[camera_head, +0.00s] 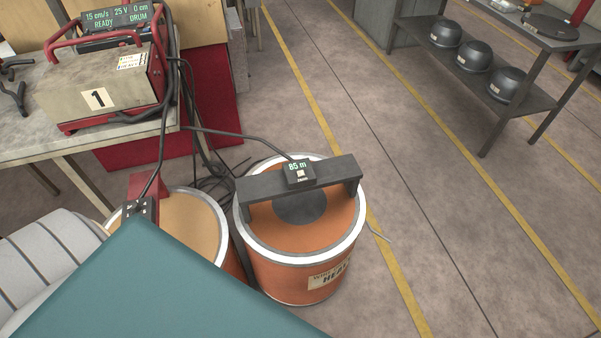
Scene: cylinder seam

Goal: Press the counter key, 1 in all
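A small black counter box (299,173) sits on a dark bar (335,173) that spans the top of an orange wire drum (262,228) with a white rim. Its green display reads 85 m. A small pale square key (300,173) shows below the digits, with a tiny label under it that I cannot read. A black cable runs to the box from the left. Nothing touches the key. Neither of my grippers is in view.
A second drum (190,222) with a tan top stands to the left, partly hidden. A welding unit (100,90) marked 1 sits on a table behind. Loose black cables lie between. A shelf (540,101) with several dark domes stands at the upper right. The floor right of the drum is clear.

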